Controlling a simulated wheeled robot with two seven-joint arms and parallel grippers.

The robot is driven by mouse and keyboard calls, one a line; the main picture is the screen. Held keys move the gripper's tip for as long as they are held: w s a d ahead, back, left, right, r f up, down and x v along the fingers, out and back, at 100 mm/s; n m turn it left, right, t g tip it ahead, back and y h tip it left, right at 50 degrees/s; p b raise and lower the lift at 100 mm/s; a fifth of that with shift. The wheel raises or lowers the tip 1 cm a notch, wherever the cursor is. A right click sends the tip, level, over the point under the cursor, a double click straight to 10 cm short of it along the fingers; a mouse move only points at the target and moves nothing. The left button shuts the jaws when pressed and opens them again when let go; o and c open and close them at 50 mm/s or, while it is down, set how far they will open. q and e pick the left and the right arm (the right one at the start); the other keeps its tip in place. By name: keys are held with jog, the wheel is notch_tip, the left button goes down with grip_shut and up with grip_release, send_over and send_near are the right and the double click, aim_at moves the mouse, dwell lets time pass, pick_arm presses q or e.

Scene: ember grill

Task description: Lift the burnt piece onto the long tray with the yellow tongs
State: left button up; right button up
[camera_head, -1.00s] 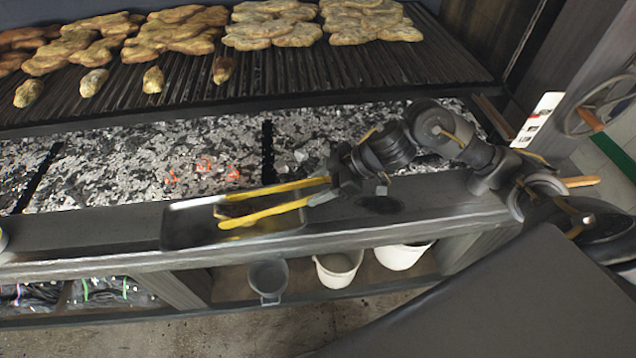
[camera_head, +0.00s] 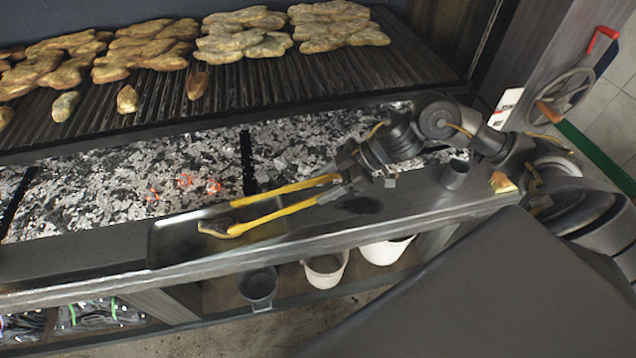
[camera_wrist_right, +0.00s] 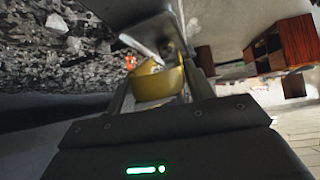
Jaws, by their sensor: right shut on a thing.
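My right gripper (camera_head: 352,172) is shut on the handle end of the yellow tongs (camera_head: 285,211). The tongs point left, and their two arms are spread apart over the long metal tray (camera_head: 163,245). The brown burnt piece (camera_head: 213,228) shows at the tray, close to the tip of the nearer tong arm. I cannot tell whether the tongs still touch it. In the right wrist view a yellow part of the tongs (camera_wrist_right: 158,84) sits between my fingers. My left gripper is not in view.
The ember bed (camera_head: 110,185) lies behind the tray, with a grill of flatbreads (camera_head: 240,42) above it. A dark cup (camera_head: 455,174) stands on the ledge at right. A grey bucket (camera_head: 258,285) and white buckets (camera_head: 326,270) sit on the shelf below.

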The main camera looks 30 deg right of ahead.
jog(key=a+r+p+v, duration=0.1)
jog(key=p+v, duration=0.4)
jog(key=v, duration=0.4)
jog(key=shift+w+p, duration=0.25)
jog(key=shift+p, duration=0.1)
jog(key=shift+r, duration=0.1)
jog(key=s, duration=0.1)
jog(key=s+a, duration=0.1)
jog(key=s, duration=0.1)
jog(key=s+p, duration=0.1)
jog(key=s, duration=0.1)
jog(key=shift+s+a, duration=0.25)
jog(key=shift+a, duration=0.15)
